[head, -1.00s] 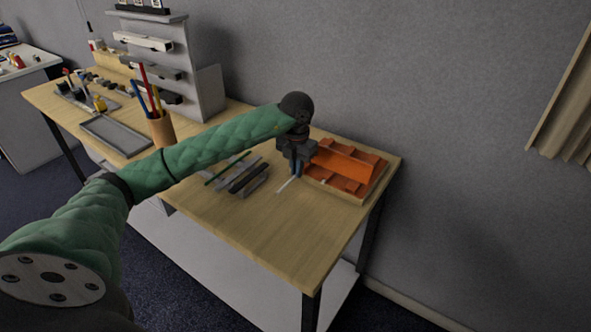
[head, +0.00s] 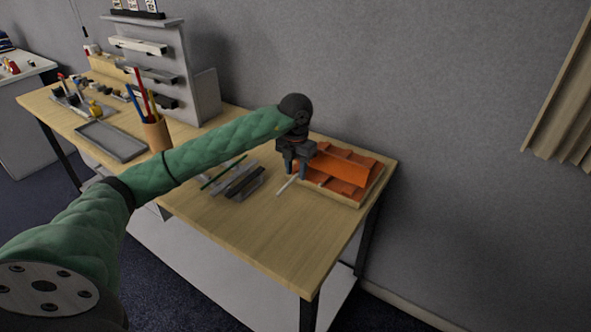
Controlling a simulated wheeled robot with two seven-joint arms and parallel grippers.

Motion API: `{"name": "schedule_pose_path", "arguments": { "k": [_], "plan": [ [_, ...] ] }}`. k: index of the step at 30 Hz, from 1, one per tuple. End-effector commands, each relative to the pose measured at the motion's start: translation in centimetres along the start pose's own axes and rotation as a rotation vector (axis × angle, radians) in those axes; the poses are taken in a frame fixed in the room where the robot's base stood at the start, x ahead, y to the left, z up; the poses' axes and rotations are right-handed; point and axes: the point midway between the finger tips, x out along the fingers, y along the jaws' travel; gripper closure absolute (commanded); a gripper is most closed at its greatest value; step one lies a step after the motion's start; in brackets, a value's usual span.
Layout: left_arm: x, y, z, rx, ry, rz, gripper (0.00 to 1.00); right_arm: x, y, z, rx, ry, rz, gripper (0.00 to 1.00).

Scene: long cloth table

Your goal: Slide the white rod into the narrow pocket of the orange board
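The orange board (head: 345,167) lies at the right rear of the table, with raised orange walls and several sections. The thin white rod (head: 287,187) lies at the board's left front side, below my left gripper (head: 297,174). The rod's near end is over bare table. Its far end is by the gripper, and I cannot tell whether it touches the board or sits in a pocket. My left gripper points down with its two fingers apart, so it is open. My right gripper is not in view.
Dark and grey bars (head: 243,184) and a green stick lie left of the rod. A pencil cup (head: 157,134), a grey tray (head: 112,141) and a grey shelf stand (head: 165,70) are further left. The table front (head: 262,230) is clear.

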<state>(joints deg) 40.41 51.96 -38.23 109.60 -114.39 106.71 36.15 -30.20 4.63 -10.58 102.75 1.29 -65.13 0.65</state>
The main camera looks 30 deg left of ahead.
Motion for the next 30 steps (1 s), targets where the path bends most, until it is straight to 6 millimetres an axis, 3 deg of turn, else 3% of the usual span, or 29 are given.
{"name": "schedule_pose_path", "arguments": {
  "k": [8, 21, 30],
  "plan": [
    [-0.3, 0.0, 0.0, 0.0, -0.001, 0.0, 0.67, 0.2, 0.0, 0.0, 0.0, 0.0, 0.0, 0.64],
    [-6.1, 0.0, 0.1, 0.0, -0.003, 0.0, 0.67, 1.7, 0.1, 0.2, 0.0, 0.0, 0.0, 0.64],
    [-7.8, 0.0, 0.0, 0.0, 0.0, 0.0, 0.67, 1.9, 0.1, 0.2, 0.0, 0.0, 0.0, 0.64]
  ]
}}
